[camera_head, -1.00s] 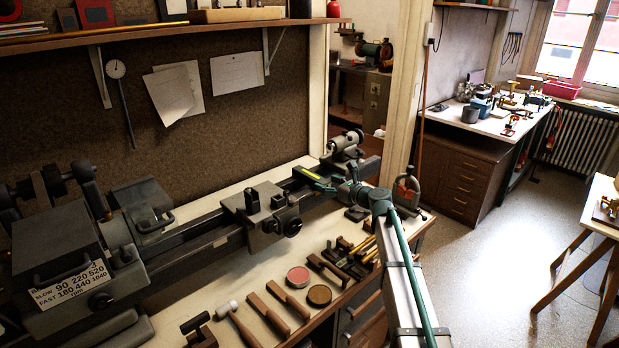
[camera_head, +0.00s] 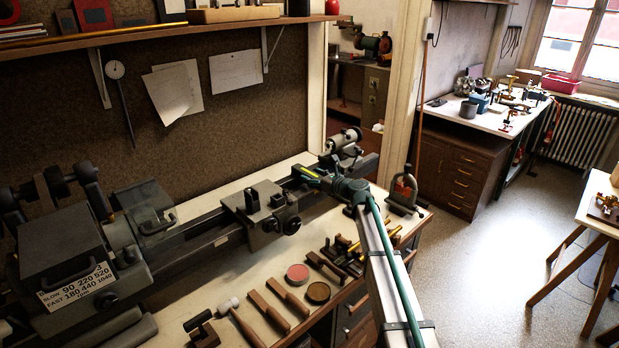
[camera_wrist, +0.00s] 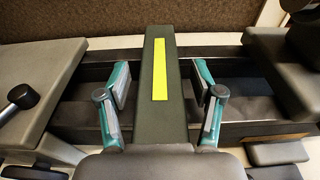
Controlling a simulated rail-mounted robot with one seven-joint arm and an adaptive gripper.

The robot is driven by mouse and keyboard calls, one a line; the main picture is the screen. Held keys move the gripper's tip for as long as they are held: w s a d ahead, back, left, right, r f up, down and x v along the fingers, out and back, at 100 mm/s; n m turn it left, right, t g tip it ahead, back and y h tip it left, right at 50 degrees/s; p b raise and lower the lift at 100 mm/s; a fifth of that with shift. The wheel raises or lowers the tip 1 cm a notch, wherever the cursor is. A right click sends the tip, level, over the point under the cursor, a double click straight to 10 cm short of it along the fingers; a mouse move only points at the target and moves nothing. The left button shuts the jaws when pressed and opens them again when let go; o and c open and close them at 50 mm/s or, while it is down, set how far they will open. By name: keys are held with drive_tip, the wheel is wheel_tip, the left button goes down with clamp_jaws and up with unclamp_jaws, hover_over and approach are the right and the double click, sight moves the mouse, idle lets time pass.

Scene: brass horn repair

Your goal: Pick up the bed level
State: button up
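The bed level is a long dark bar with a bright yellow-green strip (camera_wrist: 160,70) along its top. In the wrist view it lies lengthwise across the lathe bed, its near end hidden by my gripper's body. My gripper (camera_wrist: 161,88) is open, with one teal-and-grey finger on each side of the bar. Narrow gaps seem to remain between the fingers and the bar; whether either touches is hard to tell. In the head view my gripper (camera_head: 314,181) is over the right part of the bed, largely covering the level.
The lathe carriage (camera_head: 262,212) stands left of my gripper and the tailstock (camera_head: 343,145) to its right. Hand tools, a red tin (camera_head: 298,273) and a brown tin (camera_head: 318,292) lie on the bench in front. A clamp-like stand (camera_head: 405,190) is at the bench's right end.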

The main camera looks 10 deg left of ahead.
clamp_jaws()
drive_tip(key=shift+r, duration=0.25)
